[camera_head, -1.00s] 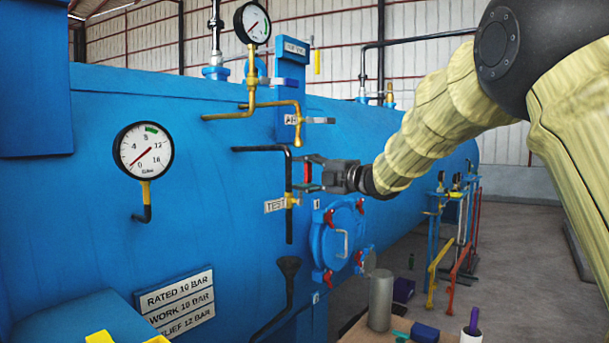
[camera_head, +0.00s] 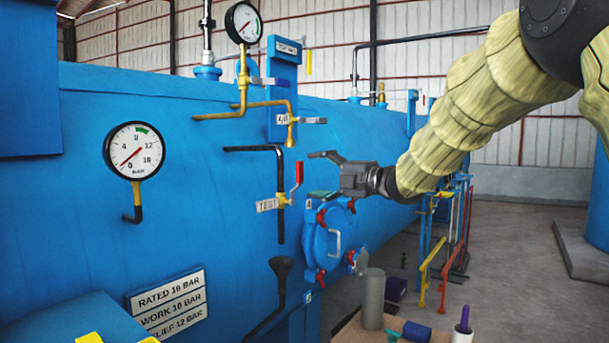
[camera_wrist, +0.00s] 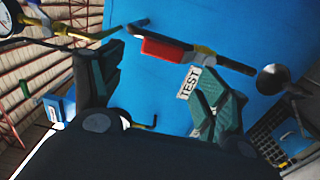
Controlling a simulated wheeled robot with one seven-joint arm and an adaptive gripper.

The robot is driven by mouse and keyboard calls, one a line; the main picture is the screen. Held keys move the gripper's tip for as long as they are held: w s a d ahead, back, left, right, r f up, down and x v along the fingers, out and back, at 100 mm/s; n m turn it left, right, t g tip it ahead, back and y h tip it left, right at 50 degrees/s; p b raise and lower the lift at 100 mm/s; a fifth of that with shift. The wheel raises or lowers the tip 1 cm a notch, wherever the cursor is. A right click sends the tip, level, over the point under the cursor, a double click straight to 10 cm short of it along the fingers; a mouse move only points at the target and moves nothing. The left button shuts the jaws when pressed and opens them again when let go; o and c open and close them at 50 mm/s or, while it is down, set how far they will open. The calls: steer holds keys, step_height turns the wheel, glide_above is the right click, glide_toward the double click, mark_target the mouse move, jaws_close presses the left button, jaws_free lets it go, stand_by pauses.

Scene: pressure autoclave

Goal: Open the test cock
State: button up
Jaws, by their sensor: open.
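The test cock has a red lever handle (camera_head: 299,172) that stands upright from a brass valve body (camera_head: 283,200) on a black pipe, beside a white TEST label (camera_head: 267,205). The lever runs roughly along the vertical pipe. My gripper (camera_head: 318,174) is open and empty, just right of the lever, with its fingers pointing left at it. In the wrist view the red handle (camera_wrist: 165,49) lies beyond the two spread fingers (camera_wrist: 152,88), apart from them, and the TEST label (camera_wrist: 188,82) shows beside the right finger.
A blue round hatch (camera_head: 332,238) with red clamps sits just below my gripper. A brass pipe with a grey lever (camera_head: 312,121) is above. A black funnel (camera_head: 281,266) is below the cock. A pressure gauge (camera_head: 134,150) is left. A bench with a grey cylinder (camera_head: 371,297) stands below.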

steer(key=shift+v, duration=2.45)
